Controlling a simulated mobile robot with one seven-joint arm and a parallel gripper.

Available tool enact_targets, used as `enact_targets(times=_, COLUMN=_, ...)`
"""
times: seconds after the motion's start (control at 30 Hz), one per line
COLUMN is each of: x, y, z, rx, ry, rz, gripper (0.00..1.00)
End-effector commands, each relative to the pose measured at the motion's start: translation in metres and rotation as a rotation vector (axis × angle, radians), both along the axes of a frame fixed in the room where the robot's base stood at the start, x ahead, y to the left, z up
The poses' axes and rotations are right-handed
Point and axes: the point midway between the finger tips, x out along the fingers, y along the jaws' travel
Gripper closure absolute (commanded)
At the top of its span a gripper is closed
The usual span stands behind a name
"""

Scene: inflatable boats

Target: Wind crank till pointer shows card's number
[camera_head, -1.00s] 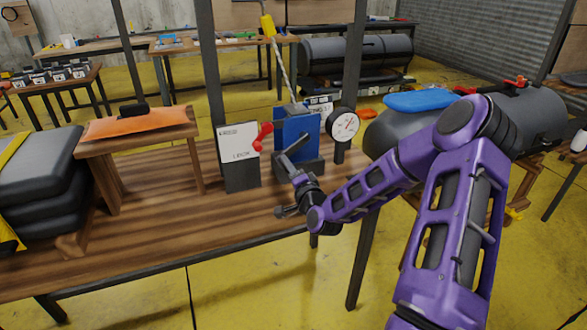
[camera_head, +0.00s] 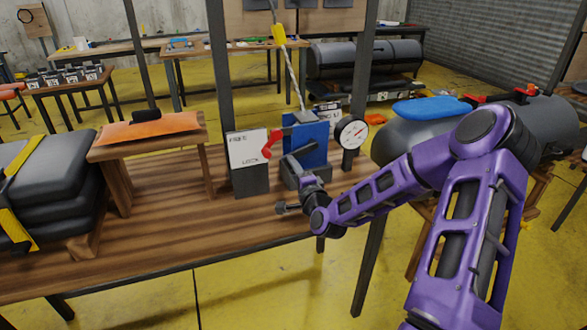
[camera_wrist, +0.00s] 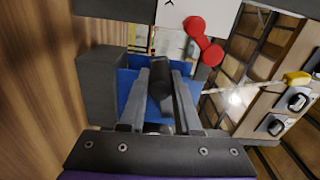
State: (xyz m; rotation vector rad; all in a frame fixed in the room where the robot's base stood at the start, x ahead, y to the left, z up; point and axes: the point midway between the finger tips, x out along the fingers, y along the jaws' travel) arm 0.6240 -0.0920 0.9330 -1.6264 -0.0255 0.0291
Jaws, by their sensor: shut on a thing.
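A blue crank box (camera_head: 312,132) on a dark base stands on the wooden bench. My gripper (camera_head: 303,165) is at its front. In the wrist view my gripper (camera_wrist: 160,88) is shut on the dark crank handle (camera_wrist: 160,72), with a finger on each side. A round white dial (camera_head: 352,133) with a red pointer stands right of the box; its figures are too small to read. A white card (camera_head: 328,107) stands behind the box, partly hidden, and its number is unreadable.
A FREE/LOCK plate (camera_head: 247,147) with a red lever (camera_head: 271,143) stands left of the box. A small wooden stand (camera_head: 150,150) with an orange pad and a dark stack (camera_head: 52,185) are further left. The bench front (camera_head: 170,235) is clear.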

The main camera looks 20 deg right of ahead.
Motion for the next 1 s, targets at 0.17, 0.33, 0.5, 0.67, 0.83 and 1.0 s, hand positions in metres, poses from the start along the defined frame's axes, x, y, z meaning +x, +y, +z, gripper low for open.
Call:
enact_targets(times=0.17, x=0.002, y=0.002, z=0.005, rx=-0.004, ry=-0.011, rz=0.004, gripper=0.45)
enact_targets(times=0.33, x=0.001, y=0.001, z=0.003, rx=-0.003, ry=-0.007, rz=0.001, gripper=0.38)
enact_targets(times=0.5, x=0.000, y=0.000, z=0.002, rx=-0.002, ry=-0.004, rz=0.000, gripper=0.38)
enact_targets(times=0.67, x=-0.015, y=-0.001, z=0.001, rx=-0.003, ry=-0.002, rz=0.000, gripper=0.38)
enact_targets(times=0.83, x=-0.051, y=-0.003, z=0.001, rx=-0.003, ry=0.000, rz=-0.001, gripper=0.38)
enact_targets(times=1.0, x=-0.094, y=-0.004, z=0.002, rx=-0.002, ry=-0.002, rz=-0.001, gripper=0.38)
